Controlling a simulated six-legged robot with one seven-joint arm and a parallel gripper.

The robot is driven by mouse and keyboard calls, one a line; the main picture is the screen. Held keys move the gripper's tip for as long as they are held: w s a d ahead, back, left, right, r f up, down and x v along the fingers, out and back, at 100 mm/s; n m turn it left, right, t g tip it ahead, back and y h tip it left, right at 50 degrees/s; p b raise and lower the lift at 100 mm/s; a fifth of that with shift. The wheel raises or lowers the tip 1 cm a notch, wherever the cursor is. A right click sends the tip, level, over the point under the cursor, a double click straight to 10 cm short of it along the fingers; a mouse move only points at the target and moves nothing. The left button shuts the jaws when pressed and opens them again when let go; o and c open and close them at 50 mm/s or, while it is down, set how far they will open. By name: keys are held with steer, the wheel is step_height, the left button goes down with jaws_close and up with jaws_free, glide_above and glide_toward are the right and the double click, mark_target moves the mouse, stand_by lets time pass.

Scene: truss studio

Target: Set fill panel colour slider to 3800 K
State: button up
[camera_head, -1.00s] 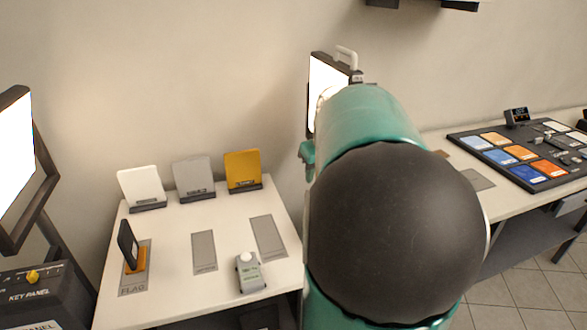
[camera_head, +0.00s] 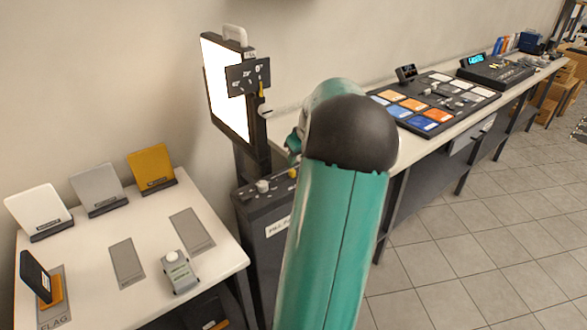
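The fill panel (camera_head: 225,95) is a lit white panel in a dark frame, standing left of the middle. A small dark dial plate (camera_head: 247,77) with a yellow pointer is on its right side. Below it is the dark control box (camera_head: 266,235) with a partly readable white label. A pale knob (camera_head: 263,186) and a yellow piece (camera_head: 292,173) show on its top; slider markings are too small to read. My arm covers the box's right part. The end of my gripper (camera_head: 293,146) shows only partly, left of my arm's dark joint and above the box; its fingers cannot be made out.
A white table (camera_head: 90,262) at left holds white, grey and yellow cards, a flag piece and a small grey device (camera_head: 180,272). A long bench at right carries a board of coloured tiles (camera_head: 420,110). Tiled floor is open at right.

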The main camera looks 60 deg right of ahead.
mark_target(292, 170)
steer(key=x, duration=0.6)
steer(key=shift+w, duration=0.1)
jaws_close()
